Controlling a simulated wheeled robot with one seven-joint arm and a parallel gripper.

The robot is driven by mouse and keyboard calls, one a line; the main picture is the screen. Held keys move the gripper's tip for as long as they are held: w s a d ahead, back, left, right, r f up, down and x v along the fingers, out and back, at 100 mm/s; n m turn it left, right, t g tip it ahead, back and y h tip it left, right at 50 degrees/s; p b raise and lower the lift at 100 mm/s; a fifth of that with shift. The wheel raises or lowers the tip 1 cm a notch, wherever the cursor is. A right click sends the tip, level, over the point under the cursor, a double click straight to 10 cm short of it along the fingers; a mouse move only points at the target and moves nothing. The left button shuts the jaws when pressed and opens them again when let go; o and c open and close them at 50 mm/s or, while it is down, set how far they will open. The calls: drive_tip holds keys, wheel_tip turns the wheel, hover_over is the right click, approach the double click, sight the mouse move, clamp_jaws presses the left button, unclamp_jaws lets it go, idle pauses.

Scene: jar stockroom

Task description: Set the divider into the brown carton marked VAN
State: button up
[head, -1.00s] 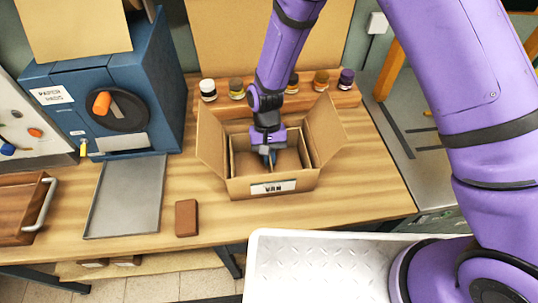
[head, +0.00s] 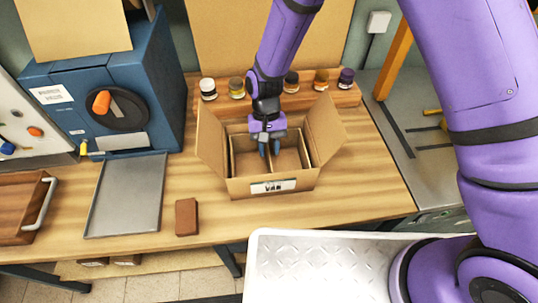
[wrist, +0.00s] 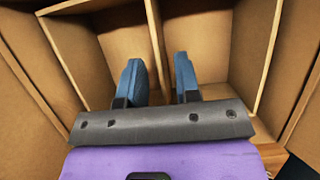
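The brown carton marked VAN (head: 245,187) stands on the bench with its side flaps spread open. The cardboard divider (wrist: 156,28) is down inside the carton, and its panels split the inside into compartments. My gripper (head: 269,149) points down into the carton from above. In the wrist view my gripper (wrist: 159,80) has its two blue fingers apart, one on each side of the divider's middle panel, with gaps showing. The lower part of the divider is hidden by the gripper's body and the carton's front wall.
Several small jars (head: 237,88) stand on a wooden rack behind the carton. A grey tray (head: 125,195), a brown block (head: 186,217) and a blue machine (head: 105,85) are to the left. A white ridged surface (head: 320,268) lies in front. Bench right of the carton is clear.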

drive_tip(key=v, duration=0.9)
drive_tip(key=shift+r, duration=0.25)
drive_tip(key=shift+w+r, duration=0.1)
drive_tip(key=d+r+t+y, duration=0.1)
drive_tip(key=d+r+t, duration=0.1)
drive_tip(key=d+r, duration=0.8)
drive_tip(key=d+r+t+y, duration=0.1)
drive_tip(key=d+r+t, duration=0.1)
drive_tip(key=d+r, duration=0.75)
drive_tip(key=s+d+r+m+t, duration=0.1)
drive_tip(key=s+d+r+t, duration=0.1)
drive_tip(key=s+d+r, duration=0.4)
drive_tip(key=s+d+r+m+t+h, duration=0.1)
drive_tip(key=s+d+r+t, duration=0.2)
drive_tip(key=s, duration=0.9)
drive_tip(key=d+r, duration=0.3)
drive_tip(key=d, duration=0.2)
drive_tip(key=shift+s+d+t, duration=0.25)
drive_tip(key=shift+s+t, duration=0.05)
drive_tip(key=shift+s, duration=0.1)
